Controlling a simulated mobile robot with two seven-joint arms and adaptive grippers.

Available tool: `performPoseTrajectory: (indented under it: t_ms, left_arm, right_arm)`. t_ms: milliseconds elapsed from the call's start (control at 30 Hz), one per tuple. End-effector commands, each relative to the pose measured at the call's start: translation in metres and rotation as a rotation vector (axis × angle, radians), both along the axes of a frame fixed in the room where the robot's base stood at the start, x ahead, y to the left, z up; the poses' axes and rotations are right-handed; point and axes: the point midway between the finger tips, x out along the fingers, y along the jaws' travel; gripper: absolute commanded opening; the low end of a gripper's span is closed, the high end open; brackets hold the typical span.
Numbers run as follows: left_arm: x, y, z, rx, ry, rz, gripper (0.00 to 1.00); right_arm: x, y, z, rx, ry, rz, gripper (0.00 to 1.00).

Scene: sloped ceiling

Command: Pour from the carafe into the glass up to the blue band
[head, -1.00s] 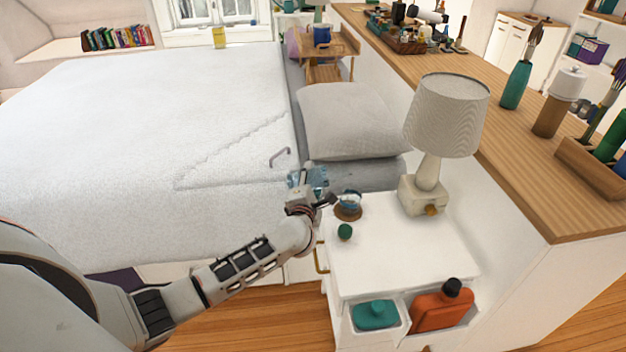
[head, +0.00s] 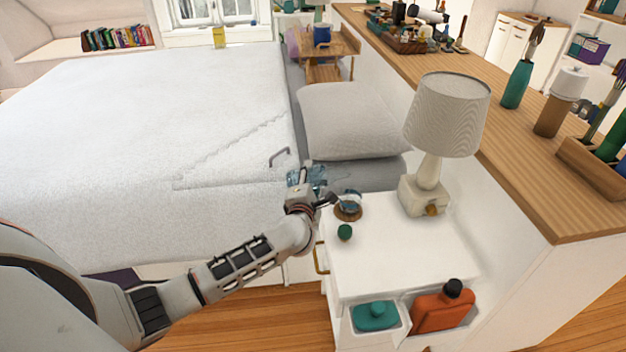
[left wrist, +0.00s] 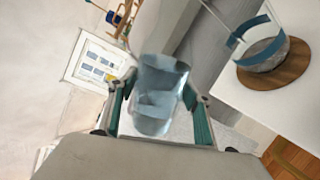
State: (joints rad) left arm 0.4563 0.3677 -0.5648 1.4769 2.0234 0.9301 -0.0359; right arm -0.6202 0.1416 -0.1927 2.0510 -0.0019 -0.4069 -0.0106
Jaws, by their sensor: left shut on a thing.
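My left gripper (head: 308,184) is shut on the clear, bluish carafe (left wrist: 158,92), holding it over the bed edge just left of the nightstand. The carafe also shows in the head view (head: 305,173), partly hidden by the gripper; its exact tilt is hard to tell. The glass (left wrist: 262,52) has a blue band and stands on a round wooden coaster (left wrist: 292,70), to the right of the carafe and apart from it. In the head view the glass (head: 350,197) is small, at the nightstand's back left corner. Its liquid level is unclear. My right gripper is not in view.
A lamp (head: 428,190) stands at the back right. A grey pillow (head: 350,120) lies behind. The nightstand's middle is clear.

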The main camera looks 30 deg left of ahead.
Motion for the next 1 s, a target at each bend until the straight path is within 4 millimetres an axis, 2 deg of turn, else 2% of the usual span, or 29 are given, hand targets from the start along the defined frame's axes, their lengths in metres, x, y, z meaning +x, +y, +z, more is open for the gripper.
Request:
performPoseTrajectory:
  t_ms: [433,1000]
  left_arm:
    - [0.0015,-0.0006,0.0058,-0.001,-0.009,-0.001,0.3]
    - [0.0012,-0.0004,0.0044,0.0,-0.007,-0.002,0.3]
  right_arm:
    - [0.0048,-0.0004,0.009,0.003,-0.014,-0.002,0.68]
    - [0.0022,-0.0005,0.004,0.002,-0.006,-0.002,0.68]
